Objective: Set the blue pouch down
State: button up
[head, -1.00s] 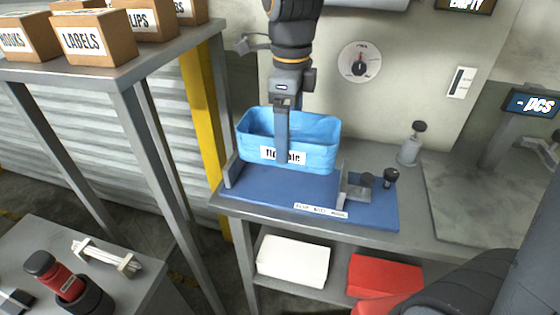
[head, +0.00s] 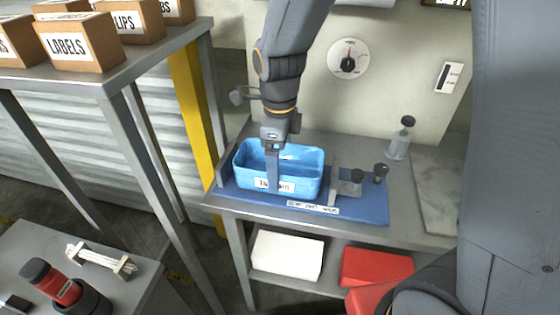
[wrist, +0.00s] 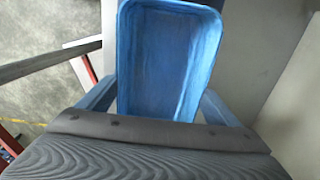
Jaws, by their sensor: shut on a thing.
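The blue pouch (head: 307,172) is an open-topped, box-like soft container with a white label on its front. It is at or just above the blue mat (head: 360,208) on the grey bench; I cannot tell whether its bottom touches. My gripper (head: 272,178) points down over it and is shut on its front wall, with one finger covering part of the label. In the wrist view the pouch (wrist: 175,60) shows its empty inside, with my gripper's fingers (wrist: 160,108) at either side of its near end.
A metal clamp-like fixture (head: 347,186) and a dark knob (head: 380,171) stand at the mat's right. A clear bottle (head: 400,140) is at the bench's back. A white box (head: 287,255) and a red box (head: 376,267) lie on the shelf below. A shelf with cartons (head: 80,42) stands left.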

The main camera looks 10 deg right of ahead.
jog(key=shift+f, duration=0.15)
jog(key=o, duration=0.9)
notch_tip(320, 180, up, 12)
jog(key=shift+r+b, duration=0.2)
jog(key=shift+b, duration=0.5)
jog(key=shift+d, duration=0.1)
